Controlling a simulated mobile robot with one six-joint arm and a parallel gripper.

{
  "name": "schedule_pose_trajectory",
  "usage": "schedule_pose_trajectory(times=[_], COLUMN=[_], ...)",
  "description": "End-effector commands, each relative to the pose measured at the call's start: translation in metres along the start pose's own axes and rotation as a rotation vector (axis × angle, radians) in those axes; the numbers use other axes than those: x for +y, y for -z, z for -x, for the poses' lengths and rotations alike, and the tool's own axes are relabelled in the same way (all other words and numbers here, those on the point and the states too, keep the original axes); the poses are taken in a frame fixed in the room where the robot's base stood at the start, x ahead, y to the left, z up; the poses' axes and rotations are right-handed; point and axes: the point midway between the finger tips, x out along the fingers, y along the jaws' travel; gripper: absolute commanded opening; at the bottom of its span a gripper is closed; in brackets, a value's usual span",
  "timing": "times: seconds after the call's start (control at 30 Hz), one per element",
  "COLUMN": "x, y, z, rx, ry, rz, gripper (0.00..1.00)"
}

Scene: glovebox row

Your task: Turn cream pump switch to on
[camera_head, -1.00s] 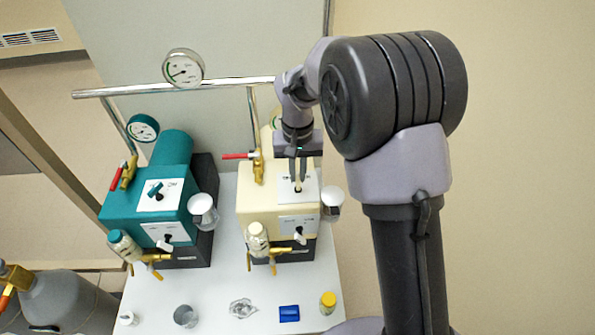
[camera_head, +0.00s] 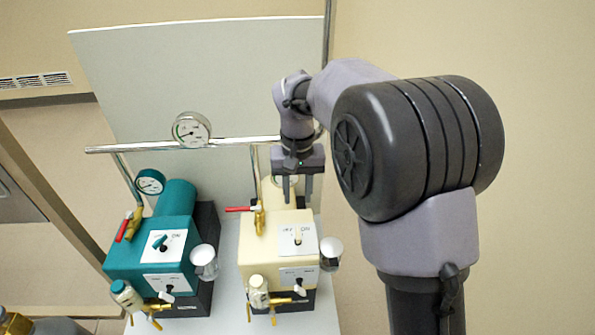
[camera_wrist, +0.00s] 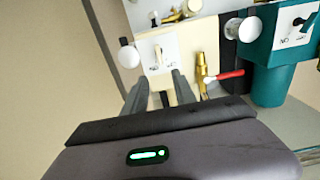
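The cream pump (camera_head: 262,250) stands on the right of the bench. Its top carries a white switch plate (camera_head: 308,246) marked OFF on the left and ON on the right. A small cream lever (camera_head: 298,235) stands up between the two marks; I cannot tell for sure which one it is set to. In the wrist view the lever (camera_wrist: 158,56) shows on the plate beyond the fingertips. My gripper (camera_head: 298,197) is above and behind the plate, apart from the lever. Its two fingers (camera_wrist: 161,82) are spread with nothing between them.
A teal pump (camera_head: 140,243) with a similar top switch stands to the left. A red-handled brass valve (camera_head: 259,218) is just left of my gripper. A horizontal metal pipe with a gauge (camera_head: 191,130) runs behind. A white-capped flask (camera_head: 330,252) sits at the cream pump's right side.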

Motion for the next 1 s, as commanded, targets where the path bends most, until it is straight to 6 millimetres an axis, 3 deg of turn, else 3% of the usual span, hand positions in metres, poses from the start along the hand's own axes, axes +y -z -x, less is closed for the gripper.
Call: schedule_pose_trajectory(times=[0.03, 0.2, 0.77, 0.87, 1.0], x=[0.000, 0.000, 0.002, 0.015, 0.041], y=[0.000, 0.000, -0.004, -0.031, -0.120], z=[0.017, 0.044, 0.051, 0.070, 0.092], rx=[0.002, 0.000, 0.007, 0.065, 0.219], ry=[0.000, 0.000, 0.004, 0.039, 0.129], rz=[0.001, 0.000, -0.005, -0.047, -0.165], gripper=[0.33, 0.33, 0.33, 0.33, 0.33])
